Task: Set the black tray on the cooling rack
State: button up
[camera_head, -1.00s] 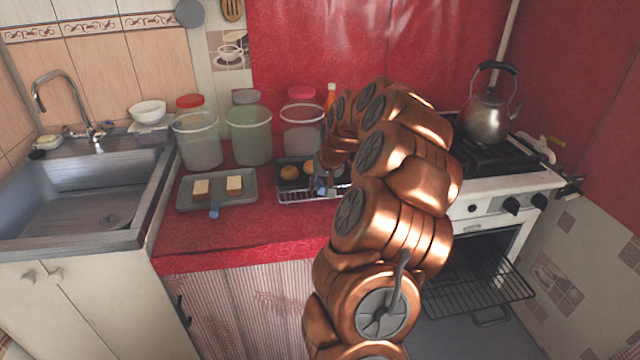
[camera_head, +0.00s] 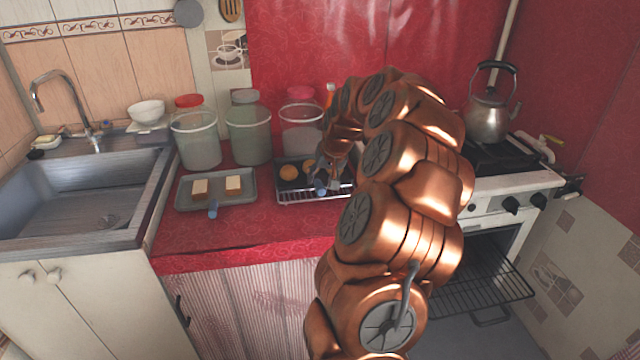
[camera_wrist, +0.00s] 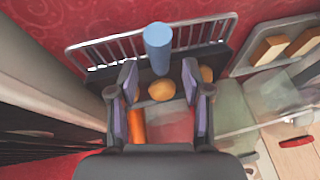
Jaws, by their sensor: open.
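The black tray (camera_head: 282,184) lies on the wire cooling rack (camera_head: 300,200) on the red counter. The wrist view also shows the dark tray (camera_wrist: 108,77) inside the rack's wire rim (camera_wrist: 105,48). Round buns (camera_head: 288,172) are on the tray. Its blue handle (camera_head: 320,187) sticks up at the front edge; it shows too in the wrist view (camera_wrist: 158,48). My gripper (camera_wrist: 160,82) is open above the tray, with the handle just beyond its fingertips and apart from them. My arm hides the tray's right part in the head view.
A grey tray (camera_head: 183,199) with two bread pieces and a blue handle lies left of the rack. Several jars (camera_head: 197,140) stand behind. The sink (camera_head: 85,205) is at left; the stove with a kettle (camera_head: 488,118) is at right. The front counter is clear.

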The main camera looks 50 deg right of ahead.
jog(key=d+v, duration=0.1)
jog(key=v, duration=0.7)
jog(key=shift+s+a+r, duration=0.2)
jog(key=shift+a+r, duration=0.05)
jog(key=shift+a, duration=0.3)
jog(key=s+a+f+n+g+y, duration=0.1)
jog(key=s+a+n, duration=0.15)
jog(key=a, duration=1.15)
jog(key=s+a+f+n+g+y, duration=0.1)
jog(key=a+n+g, duration=0.15)
jog(key=a, duration=1.15)
jog(key=s+a+f+n+g, duration=0.1)
jog(key=s+a+f+g, duration=0.1)
jog(key=s+a, duration=0.4)
jog(key=s+a+f+n+g, duration=0.1)
jog(key=s+a+f, duration=0.3)
jog(key=s, duration=1.3)
jog(key=shift+a+f+n+g+h, duration=0.2)
jog(key=shift+a+n+g+h, duration=0.3)
jog(key=shift+a, duration=0.55)
jog(key=shift+w, duration=0.1)
jog(key=s+p+v, duration=0.3)
jog(key=p+v, duration=0.8)
jog(key=v, duration=0.1)
jog(key=shift+w+r+t, duration=0.4)
jog(key=shift+r+t, duration=0.05)
jog(key=shift+r, duration=0.1)
jog(key=shift+d, duration=0.1)
